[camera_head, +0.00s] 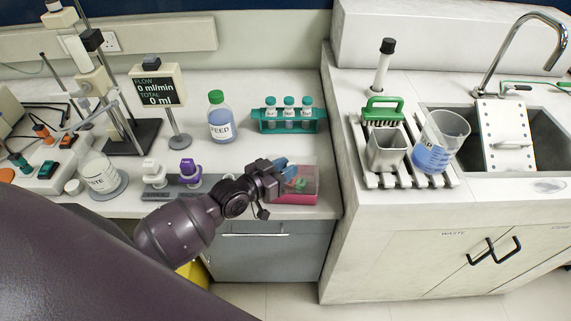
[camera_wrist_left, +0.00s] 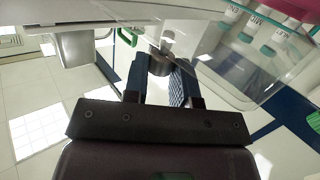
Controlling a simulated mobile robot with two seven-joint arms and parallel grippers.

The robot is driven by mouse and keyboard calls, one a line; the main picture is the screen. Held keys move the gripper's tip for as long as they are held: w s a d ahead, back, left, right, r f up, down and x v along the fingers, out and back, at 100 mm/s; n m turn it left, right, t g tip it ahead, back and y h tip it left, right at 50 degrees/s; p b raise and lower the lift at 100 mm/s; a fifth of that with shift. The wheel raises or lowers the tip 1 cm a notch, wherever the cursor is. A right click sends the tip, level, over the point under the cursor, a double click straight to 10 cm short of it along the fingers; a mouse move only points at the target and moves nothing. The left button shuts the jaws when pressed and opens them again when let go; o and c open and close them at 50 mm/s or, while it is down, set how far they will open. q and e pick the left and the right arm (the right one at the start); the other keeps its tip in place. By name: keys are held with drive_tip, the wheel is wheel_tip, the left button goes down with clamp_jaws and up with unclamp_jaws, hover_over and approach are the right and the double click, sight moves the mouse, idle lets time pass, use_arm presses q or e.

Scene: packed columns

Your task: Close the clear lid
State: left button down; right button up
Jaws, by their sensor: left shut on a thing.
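A small box with a pink base (camera_head: 297,199) and clear upper part stands at the front edge of the left bench. Its clear lid (camera_head: 308,172) is hard to make out in the head view, and its exact angle cannot be told. In the left wrist view a large clear panel (camera_wrist_left: 215,65) crosses the upper right. My left gripper (camera_head: 284,167) is at the box, its blue fingers over the clear part. In the left wrist view the gripper (camera_wrist_left: 160,75) is shut on a small grey piece, seemingly the clear lid's knob. My right gripper is out of view.
Behind the box stand a teal rack (camera_head: 288,125) of capped vials and a green-capped feed bottle (camera_head: 220,124). A purple-capped piece (camera_head: 189,172) is left of it. The sink counter (camera_head: 365,205) rises just right. Bare bench lies between box and rack.

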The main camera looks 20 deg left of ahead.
use_arm(q)
drive_tip(key=shift+s+f, duration=0.25)
drive_tip(key=shift+f, duration=0.35)
drive_tip(key=c, duration=0.9)
unclamp_jaws()
drive_tip(key=shift+w, duration=0.15)
drive_tip(key=shift+c, duration=0.2)
drive_tip(key=shift+r, duration=0.2)
drive_tip(key=v, duration=1)
drive_tip(key=shift+s+a, duration=0.15)
drive_tip(key=shift+s, duration=0.2)
drive_tip(key=shift+r, duration=0.15)
drive_tip(key=s+a+f+n+g+y, duration=0.1)
drive_tip(key=s+f+n+g+y, duration=0.1)
drive_tip(key=s+f+y, duration=0.4)
drive_tip(key=s+f+g, duration=0.1)
drive_tip(key=s+f, duration=0.3)
drive_tip(key=f, duration=0.2)
drive_tip(key=shift+s+n+y, duration=0.2)
drive_tip(key=shift+n+y, duration=0.2)
